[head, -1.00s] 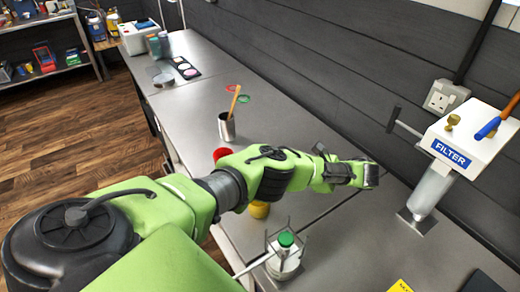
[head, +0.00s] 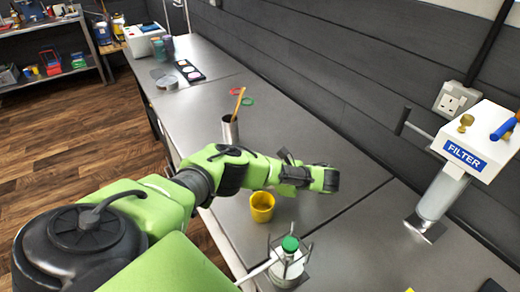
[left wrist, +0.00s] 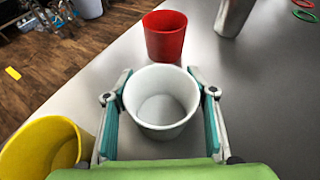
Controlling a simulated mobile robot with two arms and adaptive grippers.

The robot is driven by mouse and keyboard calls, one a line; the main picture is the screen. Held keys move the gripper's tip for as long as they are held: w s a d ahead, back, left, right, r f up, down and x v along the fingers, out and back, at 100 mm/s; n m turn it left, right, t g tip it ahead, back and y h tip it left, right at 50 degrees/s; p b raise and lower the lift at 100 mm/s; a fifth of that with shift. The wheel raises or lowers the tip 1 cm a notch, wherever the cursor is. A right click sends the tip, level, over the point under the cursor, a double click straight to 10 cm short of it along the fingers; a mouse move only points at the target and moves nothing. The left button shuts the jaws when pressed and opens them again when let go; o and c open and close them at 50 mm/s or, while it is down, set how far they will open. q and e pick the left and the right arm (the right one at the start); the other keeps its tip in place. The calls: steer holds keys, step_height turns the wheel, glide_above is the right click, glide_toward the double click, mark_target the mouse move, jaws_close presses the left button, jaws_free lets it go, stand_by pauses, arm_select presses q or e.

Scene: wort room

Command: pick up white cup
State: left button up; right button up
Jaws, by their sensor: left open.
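The white cup (left wrist: 161,103) stands upright and empty on the grey counter in the left wrist view. My left gripper (left wrist: 160,84) is open, with one teal-padded finger on each side of the cup. I cannot tell whether the fingers touch it. In the head view my arm hides the white cup, and the fingertips cannot be made out there. My right gripper is in neither view.
A red cup (left wrist: 165,36) stands just beyond the white cup, and a yellow cup (head: 262,206) to its near left. A metal cup (head: 230,130) holding a stick is farther off. A green-capped bottle (head: 288,258) sits in a wire holder. The filter unit (head: 478,145) is at right.

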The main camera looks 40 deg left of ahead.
arm_select(q)
steer(key=shift+x, duration=1)
steer(key=shift+d, duration=0.1)
steer(key=c, duration=1.2)
steer(key=shift+c, duration=0.5)
